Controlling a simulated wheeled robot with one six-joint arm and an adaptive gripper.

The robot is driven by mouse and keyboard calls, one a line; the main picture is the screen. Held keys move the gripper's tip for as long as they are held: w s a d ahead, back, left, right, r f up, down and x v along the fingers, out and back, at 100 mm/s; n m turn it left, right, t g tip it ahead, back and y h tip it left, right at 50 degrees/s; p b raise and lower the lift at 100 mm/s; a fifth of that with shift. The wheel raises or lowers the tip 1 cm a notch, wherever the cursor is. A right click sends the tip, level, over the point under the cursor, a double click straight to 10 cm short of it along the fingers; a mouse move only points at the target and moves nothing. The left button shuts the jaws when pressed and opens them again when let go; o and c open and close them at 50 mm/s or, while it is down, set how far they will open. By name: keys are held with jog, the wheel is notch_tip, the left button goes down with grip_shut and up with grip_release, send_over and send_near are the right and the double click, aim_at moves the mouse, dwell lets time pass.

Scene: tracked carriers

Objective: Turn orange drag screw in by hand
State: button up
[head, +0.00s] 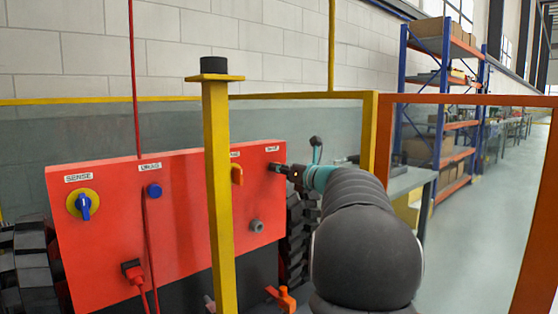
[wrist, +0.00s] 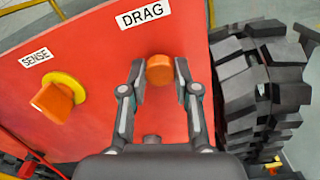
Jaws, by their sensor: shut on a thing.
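The orange drag screw (wrist: 160,70) is a round knob on the red panel, just under a white DRAG label (wrist: 145,14) in the wrist view. My gripper (wrist: 159,77) has one finger on each side of the knob and is shut on it. In the head view my gripper (head: 284,170) reaches the panel's upper right part, and the screw there is hidden by it. An orange knob on a yellow disc (wrist: 57,96) sits left of the screw under a SENSE label (wrist: 34,57).
The red panel (head: 105,230) also carries a blue drag knob (head: 154,190) and a blue sense knob (head: 84,206) at left. A yellow post (head: 218,200) stands before it. Black tracks (wrist: 255,85) lie right of the screw. An orange rail (head: 540,200) stands at right.

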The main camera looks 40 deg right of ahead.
jog(key=m, duration=0.4)
jog(key=shift+m, duration=1.3)
jog(key=m, duration=0.9)
jog(key=shift+m, duration=0.4)
jog(key=o, duration=0.9)
